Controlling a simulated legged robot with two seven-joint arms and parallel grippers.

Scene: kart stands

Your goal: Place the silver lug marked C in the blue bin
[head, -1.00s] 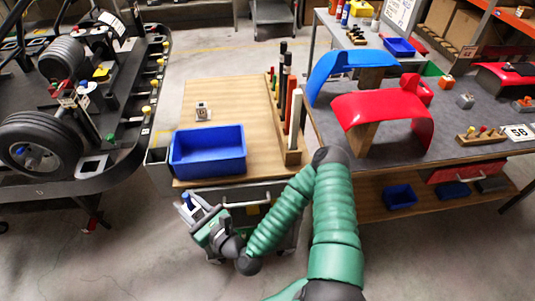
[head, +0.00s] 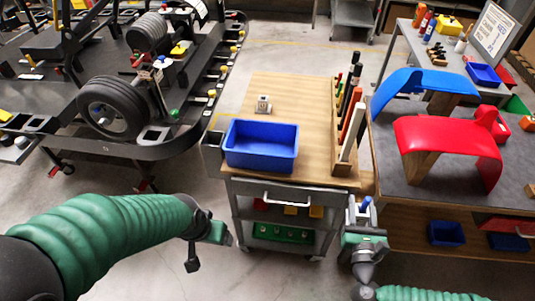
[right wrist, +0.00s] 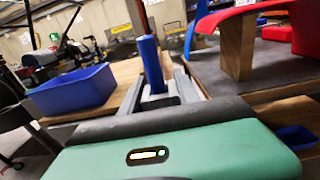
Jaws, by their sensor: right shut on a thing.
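My right gripper (head: 361,212) is shut on a small silver-grey block with an upright blue peg (head: 366,202), just off the cart's front right corner. In the right wrist view the blue peg (right wrist: 151,65) rises above the grey block (right wrist: 158,101) between the fingers; no letter on it is readable. The blue bin (head: 262,145) stands empty on the wooden cart top, left of and beyond this gripper. Another small silver lug (head: 263,104) sits behind the bin; its mark is too small to read now. My left gripper (head: 220,233) hangs empty in front of the cart's left side, jaws unclear.
A rack of upright rods (head: 349,125) lines the cart's right side. The grey table (head: 400,180) at right bears red (head: 450,135) and blue (head: 425,82) curved panels. A kart with a black wheel (head: 113,108) stands left. The cart top behind the bin is mostly clear.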

